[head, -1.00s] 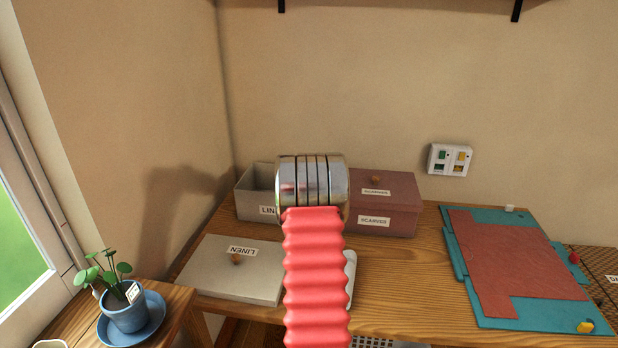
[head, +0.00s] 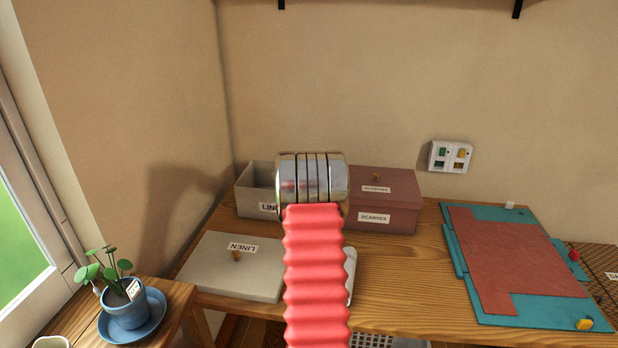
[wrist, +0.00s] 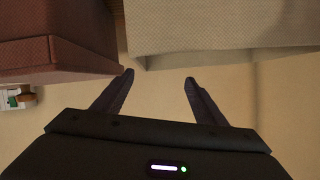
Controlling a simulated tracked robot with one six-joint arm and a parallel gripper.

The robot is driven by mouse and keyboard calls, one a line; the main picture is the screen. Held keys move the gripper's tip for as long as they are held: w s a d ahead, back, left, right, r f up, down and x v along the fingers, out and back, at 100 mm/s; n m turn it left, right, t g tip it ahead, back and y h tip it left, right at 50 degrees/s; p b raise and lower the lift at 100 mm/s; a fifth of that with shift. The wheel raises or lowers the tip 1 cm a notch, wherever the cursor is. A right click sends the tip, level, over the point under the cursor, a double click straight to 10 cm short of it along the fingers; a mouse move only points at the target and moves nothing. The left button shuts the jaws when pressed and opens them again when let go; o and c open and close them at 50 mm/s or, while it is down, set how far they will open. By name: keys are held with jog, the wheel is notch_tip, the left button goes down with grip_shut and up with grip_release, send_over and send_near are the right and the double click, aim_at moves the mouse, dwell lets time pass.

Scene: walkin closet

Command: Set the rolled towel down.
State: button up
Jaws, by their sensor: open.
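My gripper (wrist: 158,77) shows in the wrist view with its two dark fingers apart and nothing between them. In the head view my own red sleeve and metal joint hide it. I see no rolled towel for certain in either view. A pale rounded thing (head: 351,272) peeks out beside my sleeve on the wooden desk (head: 400,290); I cannot tell what it is. The open grey linen box (head: 253,190) stands at the back, partly hidden by my arm; it also shows in the wrist view (wrist: 220,25), just beyond my fingertips.
A closed reddish scarves box (head: 390,205) stands right of the linen box. A grey linen lid (head: 228,268) lies in front. A teal and red board (head: 515,262) covers the desk's right part. A potted plant (head: 125,312) stands at the lower left. A switch plate (head: 450,157) is on the wall.

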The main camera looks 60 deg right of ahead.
jog(key=r+v, duration=0.1)
jog(key=v, duration=1.1)
dwell(1.0)
